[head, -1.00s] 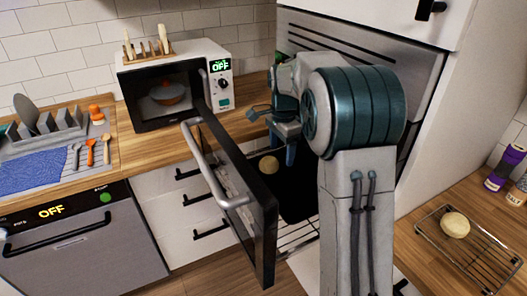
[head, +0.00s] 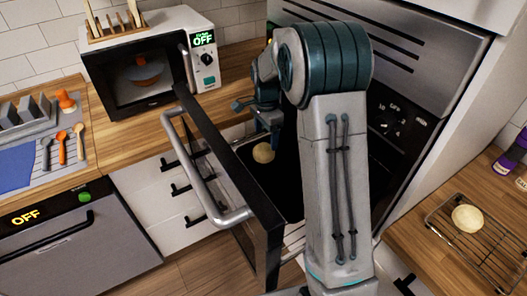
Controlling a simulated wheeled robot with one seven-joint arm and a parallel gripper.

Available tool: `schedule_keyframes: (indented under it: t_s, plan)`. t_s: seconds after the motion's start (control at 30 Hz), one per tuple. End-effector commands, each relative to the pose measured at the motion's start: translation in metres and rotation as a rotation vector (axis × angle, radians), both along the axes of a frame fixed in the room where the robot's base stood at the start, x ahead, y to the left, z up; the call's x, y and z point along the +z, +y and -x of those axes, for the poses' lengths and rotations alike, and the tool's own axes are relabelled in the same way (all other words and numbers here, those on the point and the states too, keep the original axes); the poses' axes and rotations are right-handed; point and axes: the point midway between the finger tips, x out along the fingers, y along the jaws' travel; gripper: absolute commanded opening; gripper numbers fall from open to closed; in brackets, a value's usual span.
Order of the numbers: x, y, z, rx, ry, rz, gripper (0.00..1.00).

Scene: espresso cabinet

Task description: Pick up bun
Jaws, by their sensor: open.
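A round pale bun (head: 263,152) lies on a dark tray (head: 290,190) inside the open oven. A second round bun (head: 467,218) rests on a wire cooling rack (head: 497,262) on the right counter. My gripper (head: 274,152) is low in front of the oven, just right of and close above the bun on the tray. It is open and holds nothing that I can see. My arm hides part of the tray and most of the oven's inside. I cannot tell whether a finger touches the bun.
The oven door (head: 232,180) hangs open to the left of my arm, its long handle (head: 190,165) sticking out. A microwave (head: 150,65) stands on the back counter. A dish mat with spoons (head: 63,148) lies at left.

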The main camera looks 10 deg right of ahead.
Motion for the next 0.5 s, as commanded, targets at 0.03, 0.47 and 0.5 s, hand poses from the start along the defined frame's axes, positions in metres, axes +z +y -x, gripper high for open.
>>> schedule_keyframes:
  t_s: [0.03, 0.47, 0.5]
  plan:
    - [-0.002, 0.0, 0.0, -0.001, 0.001, 0.0, 0.73]
    - [-0.053, 0.003, 0.006, -0.003, 0.002, 0.0, 0.73]
    - [-0.054, 0.004, 0.006, -0.002, 0.001, 0.0, 0.73]
